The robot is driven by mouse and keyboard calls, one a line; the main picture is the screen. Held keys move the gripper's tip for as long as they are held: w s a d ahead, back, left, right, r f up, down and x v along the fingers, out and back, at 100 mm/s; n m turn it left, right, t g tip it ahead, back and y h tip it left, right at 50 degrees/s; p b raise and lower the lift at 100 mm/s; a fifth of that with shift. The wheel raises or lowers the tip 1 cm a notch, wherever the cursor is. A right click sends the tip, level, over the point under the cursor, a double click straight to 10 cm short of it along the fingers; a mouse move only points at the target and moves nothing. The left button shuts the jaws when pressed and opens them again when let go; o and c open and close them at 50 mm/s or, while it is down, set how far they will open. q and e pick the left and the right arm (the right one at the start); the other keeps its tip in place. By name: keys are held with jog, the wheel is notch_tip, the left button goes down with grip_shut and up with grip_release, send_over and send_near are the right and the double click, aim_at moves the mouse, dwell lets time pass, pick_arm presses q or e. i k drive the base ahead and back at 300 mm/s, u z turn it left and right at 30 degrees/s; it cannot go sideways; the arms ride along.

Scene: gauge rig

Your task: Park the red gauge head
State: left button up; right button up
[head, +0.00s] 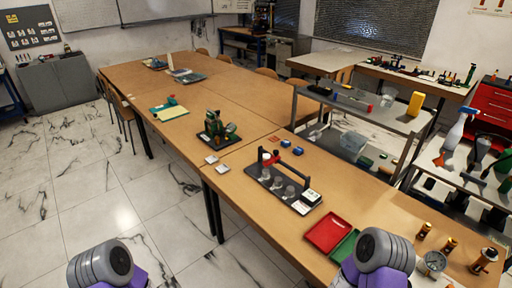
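The gauge rig stands on the long wooden table at the centre right, with a dark base (300,206) and a dark rail (288,163) raised over it. A red part, which looks like the gauge head (271,159), sits at the rail's left end. Several clear cylinders (277,182) stand in a row on the base below the rail. A small white-topped block (311,196) is at the base's right end. Only purple and grey links of my two arms show at the bottom edge. Neither gripper is in view.
A red tray (328,232) and a partly hidden green tray (345,246) lie near the front edge. A dial gauge (432,263) and brass pieces (449,245) are at the right. A green machine (217,131) stands farther back. A metal shelf (372,116) borders the table's right side.

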aim_at(274, 158)
jog(key=u, duration=0.55)
jog(key=i, duration=1.05)
jog(key=u, duration=0.05)
